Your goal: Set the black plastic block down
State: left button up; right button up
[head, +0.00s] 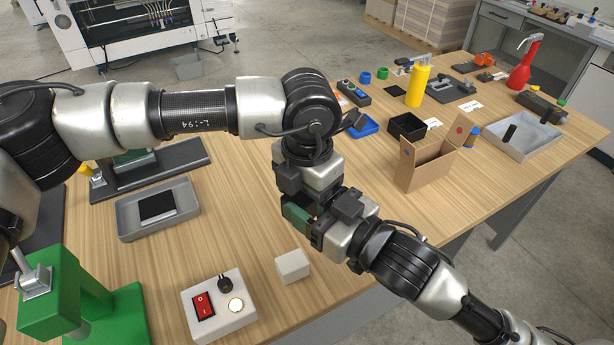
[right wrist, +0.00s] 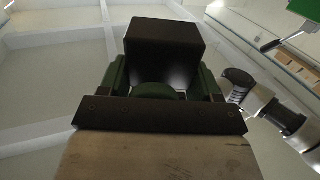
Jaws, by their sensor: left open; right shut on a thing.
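The black plastic block (right wrist: 165,50) shows large in the right wrist view, between the green fingers of my right gripper (right wrist: 163,84). The gripper is shut on it. In the head view my right gripper (head: 307,217) is above the wooden table's front part. I cannot clearly make out the block there, among the gripper parts. My left arm reaches across from the left, and my left gripper (head: 316,190) is open, close to the right one in the picture. Its fingertips are partly hidden, and I cannot tell whether the two grippers touch.
A white block (head: 292,266) and a switch box (head: 222,310) with a red rocker are at the front. A grey tray (head: 184,222) holding a dark slab is at left, near a green device (head: 55,290). An open cardboard box (head: 428,170) stands right, by an open black box (head: 407,127).

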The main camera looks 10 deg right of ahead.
pick_arm(q)
jog(key=shift+f, duration=0.1)
jog(key=c, duration=1.1)
jog(key=shift+o, duration=0.2)
pick_arm(e)
jog(key=o, duration=1)
